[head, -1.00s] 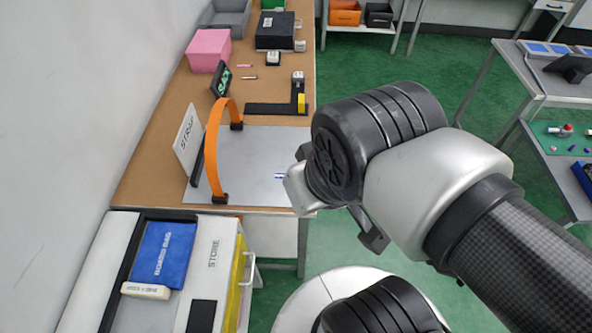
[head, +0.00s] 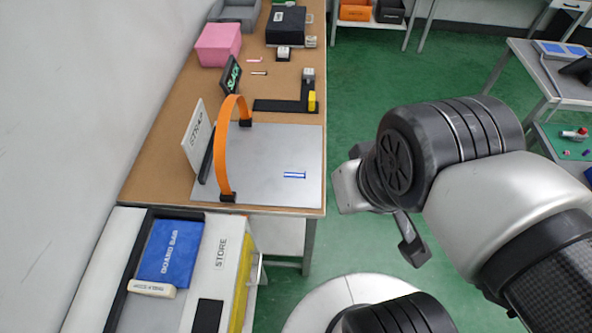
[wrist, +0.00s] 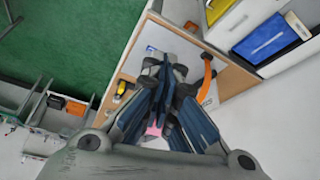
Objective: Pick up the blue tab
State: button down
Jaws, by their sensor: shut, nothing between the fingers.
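A small blue and white tab (head: 295,175) lies flat on the right part of a grey plate (head: 265,145) on the brown table. It is the only blue piece on that plate. My gripper (wrist: 163,68) is shut and empty in the wrist view, its fingers covering part of the table behind them. In the head view my wrist and a dark finger (head: 412,240) hang to the right of the table edge, apart from the tab. The fingertips are not clear in the head view.
An orange strap (head: 221,150) arches over the plate's left part, beside a STRAP sign (head: 197,142). A black L-shaped fixture with a yellow block (head: 312,100) stands behind the plate. A STORE box (head: 221,255) with a blue board bag (head: 170,252) is in front.

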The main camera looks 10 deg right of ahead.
aim_at(286, 175)
jog(key=u, duration=0.35)
jog(key=i+l+u, duration=0.25)
jog(key=l, duration=0.25)
jog(key=i+l+u, duration=0.1)
jog(key=l+u, duration=0.15)
jog(key=l, duration=0.3)
jog(key=i+l+u, duration=0.2)
jog(key=l, duration=0.35)
jog(key=l+u, duration=0.25)
jog(key=l, duration=0.35)
jog(key=k, duration=0.05)
